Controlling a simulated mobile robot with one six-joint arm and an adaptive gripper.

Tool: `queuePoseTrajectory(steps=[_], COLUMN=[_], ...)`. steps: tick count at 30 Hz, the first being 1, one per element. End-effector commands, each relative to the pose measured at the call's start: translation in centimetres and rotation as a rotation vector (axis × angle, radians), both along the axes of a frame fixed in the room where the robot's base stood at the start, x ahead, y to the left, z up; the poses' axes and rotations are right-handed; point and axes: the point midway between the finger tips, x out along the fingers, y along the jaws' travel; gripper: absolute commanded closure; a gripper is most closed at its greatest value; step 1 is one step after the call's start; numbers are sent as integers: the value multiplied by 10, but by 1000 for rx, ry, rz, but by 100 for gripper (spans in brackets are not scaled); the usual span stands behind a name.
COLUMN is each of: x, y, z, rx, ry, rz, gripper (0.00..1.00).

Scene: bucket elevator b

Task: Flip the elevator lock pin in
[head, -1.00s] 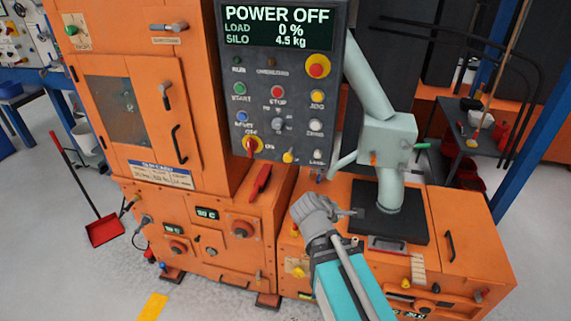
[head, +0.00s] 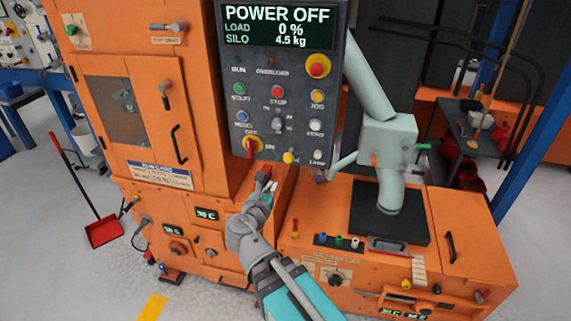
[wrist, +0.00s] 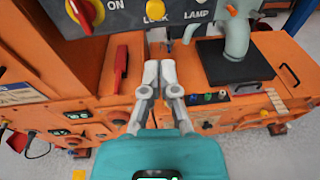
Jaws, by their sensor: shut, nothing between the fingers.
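I cannot tell for sure which part is the lock pin. A red lever (head: 263,172) sits on the orange cabinet's side below the control panel, partly hidden by my gripper in the head view. It shows clearly in the wrist view (wrist: 121,66), upright and left of the fingers. A small red-and-yellow peg (head: 295,228) stands on the low housing to the right. My gripper (head: 266,188) is shut and empty in front of the cabinet. In the wrist view its fingertips (wrist: 159,72) are together, to the right of the red lever.
The control panel (head: 277,100) hangs above my gripper and reads POWER OFF, load 0 %, silo 4.5 kg. Its red rotary switch (head: 250,146) is low on the left. A grey-green pipe (head: 390,195) rises from a black plate (head: 410,226) on the right.

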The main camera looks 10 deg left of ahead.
Motion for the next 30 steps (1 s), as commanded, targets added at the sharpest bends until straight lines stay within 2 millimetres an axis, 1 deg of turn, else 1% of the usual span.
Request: queuePoseTrajectory(steps=[4, 14, 19, 26, 30], x=[-2, -2, 2, 20, 38], y=[6, 5, 5, 3, 1], z=[2, 2, 2, -1, -4], rx=[-29, -29, -28, -28, -27], ry=[-10, -9, -9, -8, -8], rz=[17, 18, 16, 15, 15], gripper=[100, 100, 100, 100, 100])
